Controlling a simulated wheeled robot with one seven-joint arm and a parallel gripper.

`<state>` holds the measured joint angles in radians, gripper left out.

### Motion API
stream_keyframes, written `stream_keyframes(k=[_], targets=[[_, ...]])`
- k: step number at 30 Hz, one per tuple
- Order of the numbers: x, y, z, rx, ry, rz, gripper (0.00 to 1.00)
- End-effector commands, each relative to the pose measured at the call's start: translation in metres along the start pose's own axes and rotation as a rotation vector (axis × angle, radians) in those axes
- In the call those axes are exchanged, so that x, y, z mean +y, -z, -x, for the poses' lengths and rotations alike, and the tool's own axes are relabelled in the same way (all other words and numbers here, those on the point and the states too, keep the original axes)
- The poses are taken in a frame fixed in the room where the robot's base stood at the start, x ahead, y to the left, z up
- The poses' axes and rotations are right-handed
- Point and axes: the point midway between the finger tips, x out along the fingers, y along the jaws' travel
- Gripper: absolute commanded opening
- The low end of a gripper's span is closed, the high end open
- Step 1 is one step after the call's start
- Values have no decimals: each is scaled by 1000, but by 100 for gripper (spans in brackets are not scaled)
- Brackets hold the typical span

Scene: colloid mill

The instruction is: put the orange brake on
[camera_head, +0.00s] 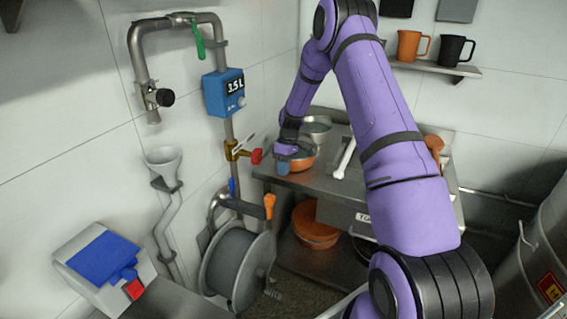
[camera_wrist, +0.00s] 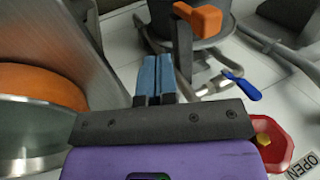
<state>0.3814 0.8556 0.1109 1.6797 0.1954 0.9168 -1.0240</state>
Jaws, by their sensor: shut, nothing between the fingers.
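The orange brake (camera_head: 269,203) is a lever with an orange grip at the top of the hose reel (camera_head: 229,267), beside the wall pipes. Its orange grip (camera_wrist: 200,19) also shows in the wrist view, on a dark arm standing up near the top middle. My gripper (camera_head: 283,168) is in front of the metal table, above and a little right of the brake in the head view. In the wrist view my gripper's blue fingers (camera_wrist: 155,62) are together and empty, below and left of the grip and apart from it.
A red valve handle (camera_head: 256,156) and a blue lever (camera_wrist: 242,87) are on the pipework nearby. An orange bowl (camera_head: 299,161) is on the metal table's left end, close to my gripper. Another orange bowl (camera_head: 315,229) is on the shelf below.

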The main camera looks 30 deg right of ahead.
Motion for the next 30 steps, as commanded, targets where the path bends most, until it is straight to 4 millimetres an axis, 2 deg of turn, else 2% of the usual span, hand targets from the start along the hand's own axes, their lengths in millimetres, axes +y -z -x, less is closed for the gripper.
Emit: stream_keyframes(k=[3,8,12,16,30], targets=[[-1,0,-24,-2,3,-1,0],[-1,0,-53,-3,2,1,0],[-21,1,-57,0,0,2,0],[-32,0,-62,0,0,2,0],[-37,0,-64,1,-1,1,0]])
